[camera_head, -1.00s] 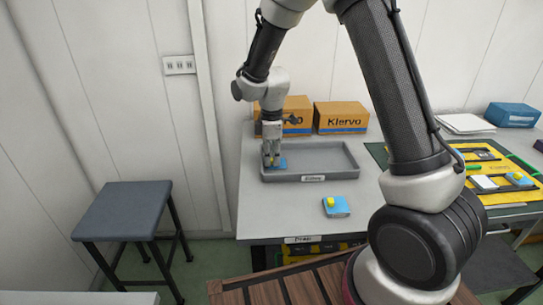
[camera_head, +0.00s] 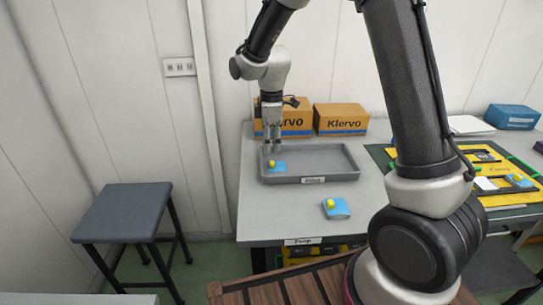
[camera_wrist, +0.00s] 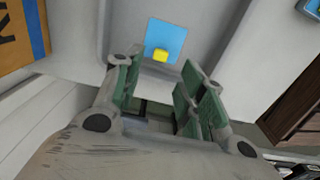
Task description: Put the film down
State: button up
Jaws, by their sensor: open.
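A blue film with a small yellow block on it (camera_head: 278,166) lies in the left part of the grey tray (camera_head: 325,179). It also shows in the wrist view (camera_wrist: 165,40), flat on the tray floor just beyond my fingers. My gripper (camera_head: 272,146) is above the film, apart from it, with its fingers pointing down. In the wrist view its green-padded fingers are spread and nothing is between them. A second blue film with a yellow block (camera_head: 336,207) lies on the table in front of the tray.
Two cardboard boxes (camera_head: 341,119) stand behind the tray. A yellow board (camera_head: 500,194) on a green mat and a blue box (camera_head: 512,116) are at the right. A dark stool (camera_head: 124,211) stands left of the table. The tray's right part is empty.

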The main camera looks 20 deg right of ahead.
aim_at(271, 163)
jog(key=s+d+r+m+t, duration=0.1)
jog(key=s+d+r+m, duration=0.15)
jog(key=r, duration=0.45)
jog(key=s+d+r+m, duration=0.2)
jog(key=s+d+r, duration=0.15)
jog(key=r, duration=0.25)
jog(key=s+d+r+m+t, duration=0.1)
jog(key=s+d+m, duration=0.4)
jog(key=s, duration=0.5)
jog(key=s+d+r+m+t, duration=0.2)
jog(key=s+d+r+m, duration=0.2)
jog(key=s, duration=0.7)
jog(key=shift+s+d+m, duration=0.25)
jog(key=shift+d+m, duration=0.8)
jog(key=shift+m, duration=0.1)
jog(key=shift+c, duration=0.5)
